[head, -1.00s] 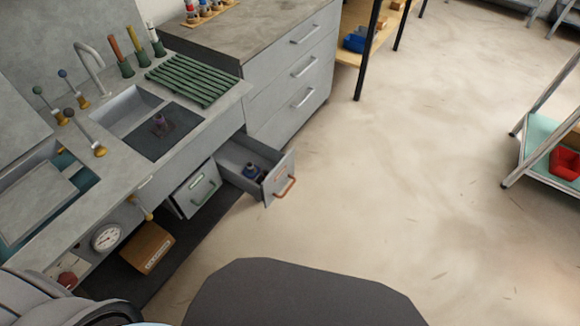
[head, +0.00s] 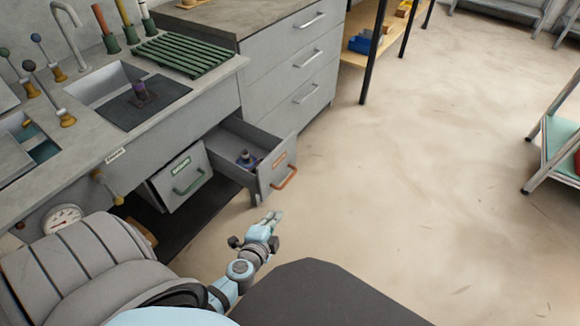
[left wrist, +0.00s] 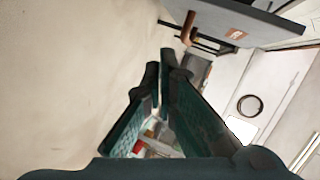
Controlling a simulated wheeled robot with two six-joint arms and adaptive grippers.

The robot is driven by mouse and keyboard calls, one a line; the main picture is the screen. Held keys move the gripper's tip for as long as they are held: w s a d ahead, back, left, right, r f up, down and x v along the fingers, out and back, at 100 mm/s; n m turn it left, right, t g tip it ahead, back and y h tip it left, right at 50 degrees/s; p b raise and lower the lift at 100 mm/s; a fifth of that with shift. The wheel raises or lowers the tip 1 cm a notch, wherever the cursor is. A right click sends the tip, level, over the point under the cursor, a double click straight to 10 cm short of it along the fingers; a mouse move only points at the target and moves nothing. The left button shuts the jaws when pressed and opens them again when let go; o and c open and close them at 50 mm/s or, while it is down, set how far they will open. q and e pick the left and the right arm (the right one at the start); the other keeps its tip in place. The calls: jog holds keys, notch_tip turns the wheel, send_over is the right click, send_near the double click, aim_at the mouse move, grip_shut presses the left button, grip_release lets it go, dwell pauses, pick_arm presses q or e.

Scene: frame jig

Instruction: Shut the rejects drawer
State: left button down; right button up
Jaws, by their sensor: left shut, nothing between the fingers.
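The rejects drawer (head: 265,178) is pulled out under the bench, with a grey front, an orange label and an orange-red handle (head: 284,177). A small blue and dark item (head: 246,160) lies inside it. My left gripper (head: 272,217) is shut and empty, in front of and below the drawer, apart from it. In the left wrist view my dark green fingers (left wrist: 160,75) come together, and the drawer front (left wrist: 235,18) with its handle (left wrist: 188,27) is beyond them at the top. My right gripper is not in view.
A second drawer front with a green handle (head: 189,180) stands to the left. A grey cabinet (head: 290,65) is behind the open drawer. The floor (head: 410,170) to the right is clear, and a trolley (head: 560,150) stands at far right.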

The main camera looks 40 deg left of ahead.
pick_arm(q)
jog(key=w+d+r+m+t+b, duration=0.1)
jog(key=w+r+m+t+b, duration=0.25)
jog(key=r, duration=0.55)
jog(key=shift+t, duration=0.45)
jog(key=w+a, duration=0.2)
jog(key=w, duration=0.1)
jog(key=w+a+p, duration=0.1)
jog(key=w+a, duration=0.1)
jog(key=w, duration=0.1)
jog(key=w+a, duration=0.2)
jog(key=w, duration=0.2)
jog(key=shift+a, duration=0.3)
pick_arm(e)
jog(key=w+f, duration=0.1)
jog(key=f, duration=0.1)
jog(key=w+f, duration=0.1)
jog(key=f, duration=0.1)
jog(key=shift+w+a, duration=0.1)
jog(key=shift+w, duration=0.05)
pick_arm(q)
jog(key=shift+s, duration=0.15)
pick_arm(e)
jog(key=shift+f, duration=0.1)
